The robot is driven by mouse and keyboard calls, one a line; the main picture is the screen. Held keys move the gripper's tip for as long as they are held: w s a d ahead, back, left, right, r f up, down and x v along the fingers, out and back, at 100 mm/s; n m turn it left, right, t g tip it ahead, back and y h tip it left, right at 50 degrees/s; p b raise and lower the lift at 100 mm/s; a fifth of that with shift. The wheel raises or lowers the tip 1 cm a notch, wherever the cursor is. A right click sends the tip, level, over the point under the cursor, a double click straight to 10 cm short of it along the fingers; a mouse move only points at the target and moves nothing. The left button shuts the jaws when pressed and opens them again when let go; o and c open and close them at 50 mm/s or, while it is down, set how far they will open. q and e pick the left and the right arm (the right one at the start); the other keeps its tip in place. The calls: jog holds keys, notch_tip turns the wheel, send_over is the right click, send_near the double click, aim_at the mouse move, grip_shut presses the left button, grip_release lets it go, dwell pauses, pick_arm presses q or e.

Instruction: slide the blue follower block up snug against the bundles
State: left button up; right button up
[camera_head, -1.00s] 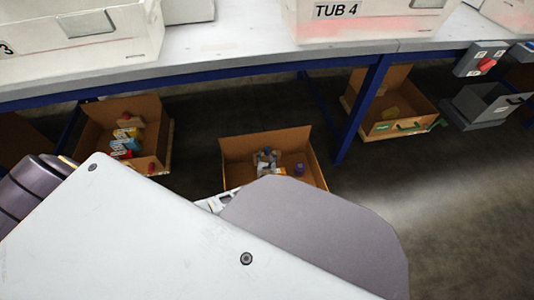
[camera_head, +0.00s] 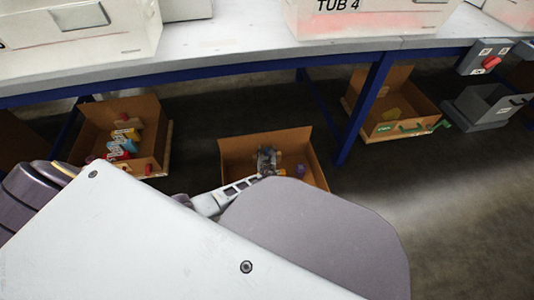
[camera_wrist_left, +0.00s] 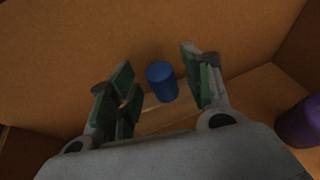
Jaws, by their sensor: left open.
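My left gripper (camera_head: 267,158) reaches into the middle cardboard box (camera_head: 232,150) under the bench. In the left wrist view, the left gripper (camera_wrist_left: 155,88) is open, with green-padded fingers to either side of a small blue cylinder (camera_wrist_left: 162,82). A gap shows on both sides of it, so it is not gripped. I cannot tell whether this is the follower block, as it looks round. No bundles can be made out. My right gripper is not in view.
A purple round item (camera_head: 300,171) lies right of the gripper in the same box. Another box (camera_head: 152,113) with colourful items stands left, and one (camera_head: 402,92) right. A grey bin (camera_head: 482,106) is far right. The bench edge (camera_head: 210,73) runs above.

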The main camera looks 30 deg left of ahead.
pick_arm(q)
jog(key=c, duration=0.6)
grip_shut()
jog(key=shift+s+d, duration=0.1)
